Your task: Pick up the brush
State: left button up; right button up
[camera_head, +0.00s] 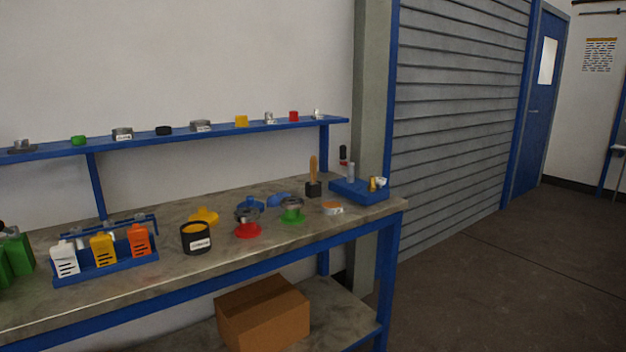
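A brush (313,169) with a tan, wooden-looking handle stands upright in a small black holder (313,189). The holder is toward the back right of the workbench (180,291). The brush's lower end is hidden inside the holder. Neither of my grippers shows in the head view.
A blue tray (349,192) with small items stands right of the brush. Blue, green and red flanged parts (248,230) and a black tub (196,238) lie to its left. A blue shelf (200,134) runs above. Open floor (480,270) lies right of the bench.

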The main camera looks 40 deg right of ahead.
aim_at(313, 160)
jog(key=z, duration=2.2)
jog(key=i, duration=2.35)
jog(key=u, duration=1.2)
